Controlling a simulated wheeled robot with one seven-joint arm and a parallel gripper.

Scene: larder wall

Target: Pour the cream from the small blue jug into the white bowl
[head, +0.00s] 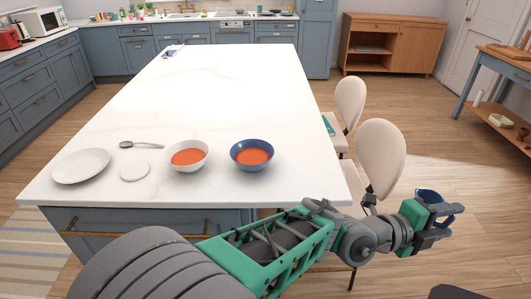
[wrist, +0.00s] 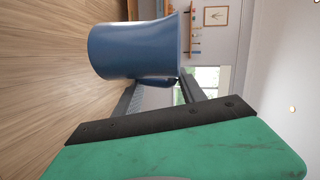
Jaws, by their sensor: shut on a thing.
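The small blue jug (head: 428,195) is in my gripper (head: 449,221), off the right side of the island and above the floor. It looks roughly upright. The wrist view shows the jug's blue side (wrist: 135,48) close up, with the gripper's fingers (wrist: 165,92) shut at its handle. The inside of the jug and any cream are hidden. The white bowl (head: 205,161) stands on the island near its front edge, holding orange-red soup. It is well to the left of my gripper.
A blue bowl (head: 236,161) of similar soup stands just right of the white bowl. A white plate (head: 80,166), a small white disc (head: 135,171) and a spoon (head: 142,145) lie to the left. Pale chairs (head: 380,155) stand along the island's right side.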

